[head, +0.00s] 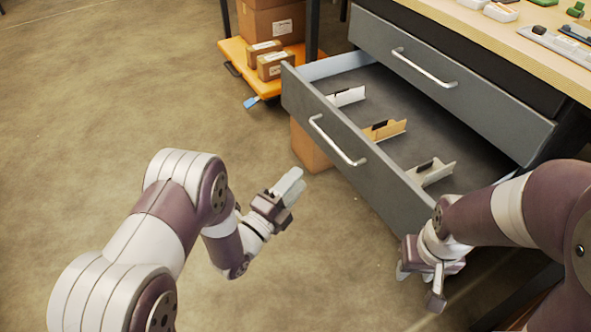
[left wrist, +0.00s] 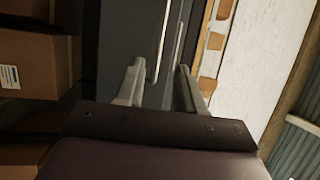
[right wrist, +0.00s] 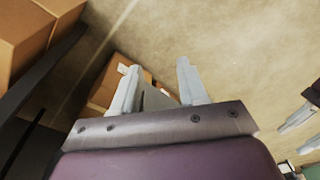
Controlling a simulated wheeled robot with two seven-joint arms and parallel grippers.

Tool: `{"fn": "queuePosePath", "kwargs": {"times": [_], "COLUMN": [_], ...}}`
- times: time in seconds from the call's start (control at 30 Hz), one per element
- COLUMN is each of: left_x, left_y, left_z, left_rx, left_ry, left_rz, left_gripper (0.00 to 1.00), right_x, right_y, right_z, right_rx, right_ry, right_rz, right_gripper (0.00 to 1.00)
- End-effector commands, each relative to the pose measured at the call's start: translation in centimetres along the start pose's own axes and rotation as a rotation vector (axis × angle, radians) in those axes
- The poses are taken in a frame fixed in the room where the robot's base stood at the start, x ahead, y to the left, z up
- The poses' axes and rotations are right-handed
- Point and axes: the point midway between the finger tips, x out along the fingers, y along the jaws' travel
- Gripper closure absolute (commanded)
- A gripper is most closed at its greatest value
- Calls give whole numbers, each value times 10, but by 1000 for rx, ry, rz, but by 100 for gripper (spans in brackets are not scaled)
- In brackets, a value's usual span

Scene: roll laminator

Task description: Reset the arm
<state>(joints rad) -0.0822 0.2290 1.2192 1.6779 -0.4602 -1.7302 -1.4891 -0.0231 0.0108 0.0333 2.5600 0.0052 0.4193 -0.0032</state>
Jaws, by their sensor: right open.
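My left gripper (head: 291,184) hangs in free air over the floor, in front of the pulled-out drawer. In the left wrist view its two fingers (left wrist: 160,82) stand apart with nothing between them. My right gripper (head: 420,287) points down beside the near right corner of the open drawer, in front of its face. In the right wrist view its fingers (right wrist: 157,85) are apart and empty. The open drawer (head: 350,150) is grey with a silver handle (head: 337,142). I cannot tell how close my right arm is to it.
Inside the drawer are white, tan and beige dividers (head: 384,130). An orange cart (head: 240,62) with cardboard boxes (head: 275,25) stands behind. Another box (head: 309,150) is on the floor. The floor at left is clear.

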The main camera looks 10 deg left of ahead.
Motion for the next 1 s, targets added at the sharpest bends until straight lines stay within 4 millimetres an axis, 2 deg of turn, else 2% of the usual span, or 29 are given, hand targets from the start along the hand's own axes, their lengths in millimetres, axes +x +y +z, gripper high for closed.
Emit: {"fn": "queuePosePath", "kwargs": {"times": [0.2, 0.27, 0.3, 0.37, 0.4, 0.47, 0.53, 0.67, 0.7, 0.83, 0.9, 0.97, 1.0], "left_x": [0, 0, -4, -19, -32, -56, -90, -152, -170, -215, -225, -213, -201], "left_y": [0, 13, 32, 70, 90, 108, 112, 85, 72, 19, -8, -31, -59], "left_z": [0, 2, 5, 12, 19, 31, 41, 39, 34, 10, 0, 4, 8], "left_rx": [-21, -101, -186, -351, -474, -659, -850, -1116, -1180, -1350, -1406, -1443, -1453], "left_ry": [0, -11, -42, -139, -241, -443, -709, -1179, -1310, -1668, -1743, -1693, -1667], "left_rz": [1, 62, 154, 349, 486, 668, 820, 950, 966, 961, 935, 854, 814], "left_gripper": [63, 63, 63, 63, 63, 63, 63, 63, 63, 63, 63, 63, 63], "right_x": [0, 0, 0, 0, 0, -1, -1, -2, -3, -4, -5, -6, -25], "right_y": [0, 0, 0, 0, 0, 0, 0, 0, 0, 0, 0, 0, 0], "right_z": [0, 0, 0, 0, 0, 0, 0, 0, 0, 0, -1, -1, -2], "right_rx": [0, 0, 0, 0, 0, 0, 0, 0, 0, 0, 0, 0, 0], "right_ry": [0, 0, 0, 0, 0, 0, 0, 0, 0, 0, 0, 0, -2], "right_rz": [0, 0, 0, 0, 0, 0, 0, 0, 0, 0, 0, 0, 0], "right_gripper": [57, 57, 57, 57, 57, 57, 57, 57, 57, 57, 57, 57, 57]}}
